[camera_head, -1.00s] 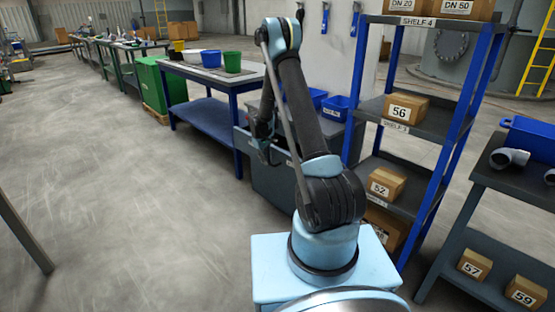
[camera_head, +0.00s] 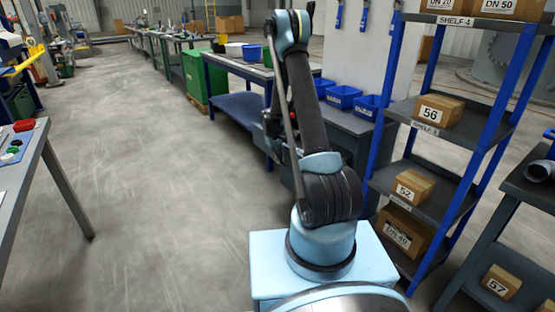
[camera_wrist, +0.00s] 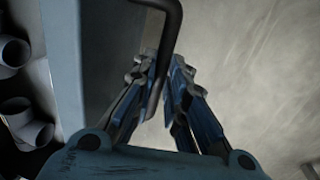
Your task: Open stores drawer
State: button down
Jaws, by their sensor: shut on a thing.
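In the wrist view my gripper (camera_wrist: 161,68) is shut on a dark bent bar handle (camera_wrist: 174,22), with one blue-and-grey finger on each side of it. The handle stands out from a dark grey drawer front (camera_wrist: 108,40). Behind the front runs a blue-grey rim (camera_wrist: 64,70), and beyond it lie grey pipe fittings (camera_wrist: 14,52); the drawer looks pulled open, but how far cannot be told. In the head view the grey stores cabinet (camera_head: 345,135) stands right of my arm. My arm hides its drawer and my gripper there.
Blue bins (camera_head: 343,97) sit on the cabinet. A blue-posted shelf rack (camera_head: 440,150) with boxes stands close on the right. A workbench (camera_head: 240,105) lies behind, and a table (camera_head: 40,165) is at the left edge. The floor on the left is clear.

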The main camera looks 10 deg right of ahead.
jog(key=shift+s+d, duration=0.15)
jog(key=shift+s, duration=0.05)
jog(key=c, duration=1.6)
grip_release()
jog(key=shift+r, duration=0.1)
notch_tip(320, 180, up, 12)
jog(key=a, duration=0.2)
jog(key=shift+s+f, duration=0.25)
jog(key=shift+s, duration=0.15)
jog(key=shift+a, duration=0.1)
